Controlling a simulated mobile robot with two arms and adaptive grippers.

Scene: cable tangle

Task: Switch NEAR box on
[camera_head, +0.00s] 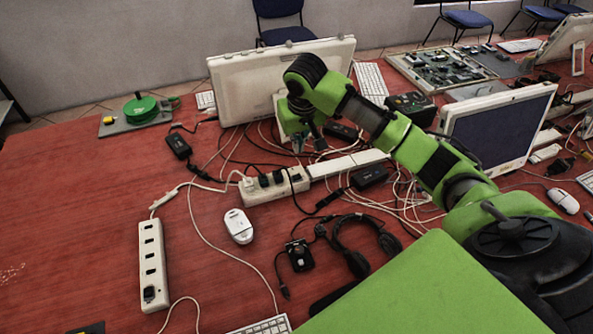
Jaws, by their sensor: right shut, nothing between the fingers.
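A white power strip (152,262) lies at the front left, with a row of sockets and a black switch at its near end. A second white power strip (275,187) lies farther back in the middle, with black plugs in it. I cannot tell for certain which is the NEAR box; the front left strip is nearer. My right gripper (309,143) is shut and empty, pointing down behind the second strip, apart from both strips. Its fingertips are small and partly lost among the cables. My left gripper is not in view.
Cables tangle across the middle of the red table (60,205). A white mouse (239,226), a small black box (299,255) and a headset (385,240) lie in front. A monitor (497,128) stands at right. The table's left side is mostly clear.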

